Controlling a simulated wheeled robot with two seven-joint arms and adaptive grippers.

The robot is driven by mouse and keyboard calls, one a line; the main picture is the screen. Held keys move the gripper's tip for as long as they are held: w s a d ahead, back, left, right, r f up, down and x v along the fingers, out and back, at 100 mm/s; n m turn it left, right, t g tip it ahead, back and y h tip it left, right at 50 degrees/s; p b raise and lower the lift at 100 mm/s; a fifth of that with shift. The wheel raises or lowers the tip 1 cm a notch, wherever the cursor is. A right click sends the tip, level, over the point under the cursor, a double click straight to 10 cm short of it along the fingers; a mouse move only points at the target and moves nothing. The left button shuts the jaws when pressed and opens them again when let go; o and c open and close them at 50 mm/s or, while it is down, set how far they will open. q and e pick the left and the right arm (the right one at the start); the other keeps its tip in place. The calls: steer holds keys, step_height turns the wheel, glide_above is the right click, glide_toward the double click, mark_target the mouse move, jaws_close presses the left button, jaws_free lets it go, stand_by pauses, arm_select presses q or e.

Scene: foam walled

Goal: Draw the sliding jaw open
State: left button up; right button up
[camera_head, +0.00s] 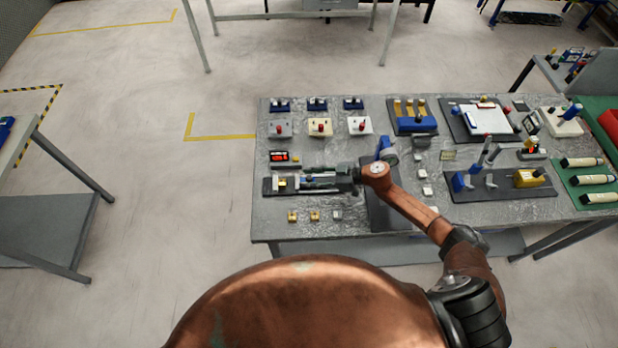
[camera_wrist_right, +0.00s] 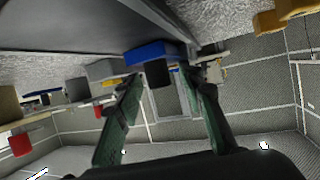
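The jaw fixture (camera_head: 268,187) is a dark flat base with pale metal parts and a small yellow block, at the left front of the bench in the head view. My right gripper (camera_head: 308,182) reaches over it from the right, its fingers pointing left. In the right wrist view my gripper (camera_wrist_right: 162,78) has its two green fingers spread apart. A black square knob (camera_wrist_right: 158,73) in front of a blue block (camera_wrist_right: 150,53) shows between the fingertips; I cannot tell whether they touch it. Which part is the sliding jaw is too small to tell. My left gripper is out of view.
A readout box with a red display (camera_head: 280,156) stands just behind the fixture. Small yellow blocks (camera_head: 292,216) lie in front. Red-knobbed boxes (camera_head: 320,127) stand farther back. A clipboard (camera_head: 487,118) and other fixtures fill the right side of the bench.

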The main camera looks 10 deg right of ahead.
steer(key=v, duration=1.2)
steer(key=shift+a+f, duration=0.1)
